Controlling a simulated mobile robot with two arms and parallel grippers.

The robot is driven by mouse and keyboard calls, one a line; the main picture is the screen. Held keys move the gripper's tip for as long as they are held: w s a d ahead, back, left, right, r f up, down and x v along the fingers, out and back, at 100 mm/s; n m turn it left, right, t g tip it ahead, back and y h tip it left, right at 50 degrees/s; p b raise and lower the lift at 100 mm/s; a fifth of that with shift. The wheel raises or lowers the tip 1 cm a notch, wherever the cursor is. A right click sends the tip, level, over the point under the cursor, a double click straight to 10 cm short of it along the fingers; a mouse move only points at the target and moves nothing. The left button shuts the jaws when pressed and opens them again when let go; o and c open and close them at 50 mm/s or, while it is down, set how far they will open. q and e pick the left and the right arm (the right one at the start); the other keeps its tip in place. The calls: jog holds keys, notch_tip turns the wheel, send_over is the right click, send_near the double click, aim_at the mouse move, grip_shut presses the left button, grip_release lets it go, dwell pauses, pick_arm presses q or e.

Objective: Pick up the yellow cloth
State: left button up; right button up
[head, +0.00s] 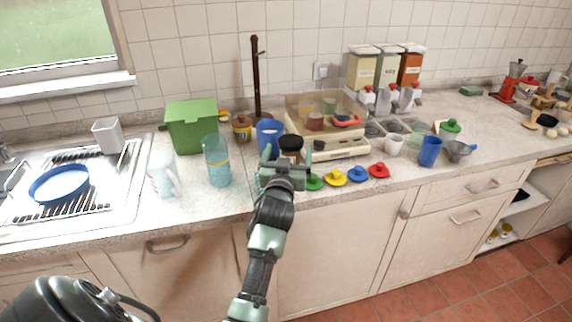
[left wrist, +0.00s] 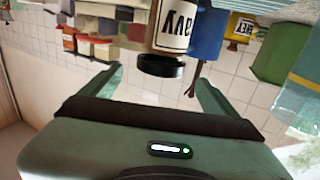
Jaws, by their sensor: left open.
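I cannot make out a yellow cloth in either view. My left gripper (head: 286,156) is over the front edge of the counter (head: 240,200). In the left wrist view the two fingers of this gripper (left wrist: 160,76) are apart, with nothing held between them. A jar with a black lid (head: 291,143) stands just beyond the gripper; in the upside-down wrist view the jar (left wrist: 180,28) appears beyond the fingertips. My right gripper is in neither view.
A teal glass (head: 216,165) and a green bin (head: 192,128) stand left of the gripper. Several coloured knobbed lids, including a yellow one (head: 335,178), line the front edge at right. A blue cup (head: 429,152) stands further right. The sink (head: 110,190) is at left.

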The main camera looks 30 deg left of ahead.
pick_arm(q)
jog(key=v, duration=0.5)
jog(key=shift+s+d+b, duration=0.15)
jog(key=shift+s+b, duration=0.15)
jog(key=shift+s, duration=0.05)
